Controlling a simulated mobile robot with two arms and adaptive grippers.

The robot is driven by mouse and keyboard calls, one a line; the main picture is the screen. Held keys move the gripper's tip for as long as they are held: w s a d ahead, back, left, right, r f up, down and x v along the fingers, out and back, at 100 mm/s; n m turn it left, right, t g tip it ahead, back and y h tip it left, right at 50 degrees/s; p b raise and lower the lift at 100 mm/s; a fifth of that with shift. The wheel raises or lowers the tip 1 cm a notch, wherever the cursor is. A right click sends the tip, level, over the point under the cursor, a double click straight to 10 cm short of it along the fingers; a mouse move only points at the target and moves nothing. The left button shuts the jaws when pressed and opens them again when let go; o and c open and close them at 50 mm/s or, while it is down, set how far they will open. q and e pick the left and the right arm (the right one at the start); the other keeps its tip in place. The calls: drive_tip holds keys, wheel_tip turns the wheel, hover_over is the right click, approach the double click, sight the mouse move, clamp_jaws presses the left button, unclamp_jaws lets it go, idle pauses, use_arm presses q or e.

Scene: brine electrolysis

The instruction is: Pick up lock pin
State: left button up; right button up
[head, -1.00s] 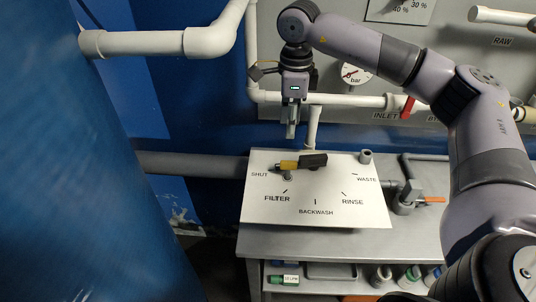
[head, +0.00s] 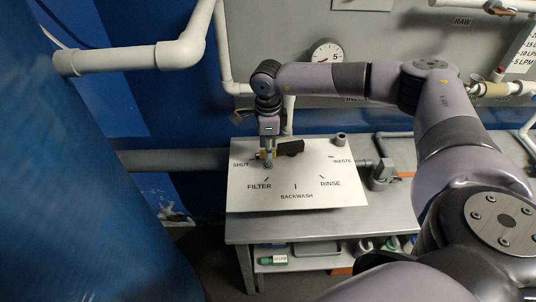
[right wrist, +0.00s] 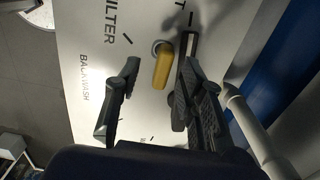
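A yellow rounded piece (right wrist: 163,68), which looks like the lock pin though I cannot be sure, shows in the right wrist view beside a grey ring (right wrist: 157,46) on the white valve panel (right wrist: 75,45). A dark bar (right wrist: 189,47) lies alongside it. In the head view, the dark block (head: 290,148) shows, and my right gripper (head: 268,162) hides most of the yellow piece. In the right wrist view, the fingers of my right gripper (right wrist: 161,66) are apart, one on each side of the yellow piece. I see no grip on it. My left gripper is not in view.
The white panel (head: 325,190) lies on a grey metal bench (head: 320,227). A short grey tube (head: 340,139) stands at its back right corner. A large blue tank (head: 80,190) fills the left. White pipes (head: 120,59) and a gauge (head: 327,52) are behind.

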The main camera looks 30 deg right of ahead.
wheel_tip(320, 180, down, 3)
drive_tip(key=shift+w+d+f+p, duration=0.1)
drive_tip(key=shift+w+f+p, duration=0.1)
drive_tip(key=shift+p, duration=0.4)
drive_tip(key=shift+s+f, duration=0.1)
drive_tip(key=shift+f, duration=0.1)
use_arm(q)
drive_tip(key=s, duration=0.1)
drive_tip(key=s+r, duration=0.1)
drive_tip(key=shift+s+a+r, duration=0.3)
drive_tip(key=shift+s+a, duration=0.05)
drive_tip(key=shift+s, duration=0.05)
use_arm(e)
drive_tip(key=shift+c, duration=0.4)
drive_tip(key=c, duration=0.5)
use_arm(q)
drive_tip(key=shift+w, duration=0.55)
use_arm(e)
clamp_jaws()
